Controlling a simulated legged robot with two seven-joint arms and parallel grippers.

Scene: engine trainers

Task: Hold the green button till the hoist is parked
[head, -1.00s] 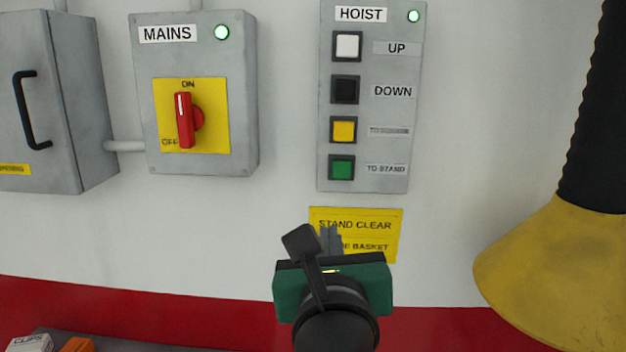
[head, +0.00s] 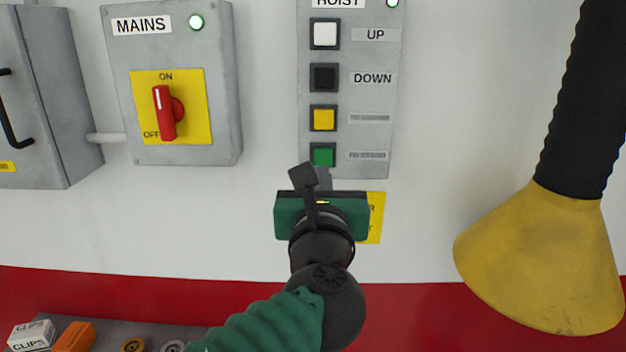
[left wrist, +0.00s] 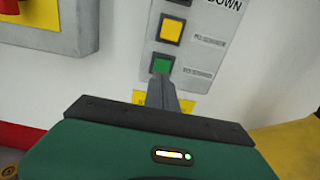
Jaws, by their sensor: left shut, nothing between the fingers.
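The green button (head: 323,154) is the lowest on the grey HOIST panel (head: 375,135), below the yellow, black and white ones. My left gripper (head: 323,177) is shut and empty, its fingertips just under the green button in the head view. In the left wrist view the green button (left wrist: 162,65) shows right above the closed fingers (left wrist: 163,88). I cannot tell whether the tips touch it. The panel's lamp (head: 392,2) glows green. The hoist itself is not seen for certain. My right gripper is not in view.
The MAINS box (head: 222,100) has its red switch (head: 165,112) at ON and a lit lamp. A yellow hood on a black hose (head: 540,260) hangs at the right. A yellow sign (head: 376,218) is partly behind my gripper. Small boxes lie at bottom left.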

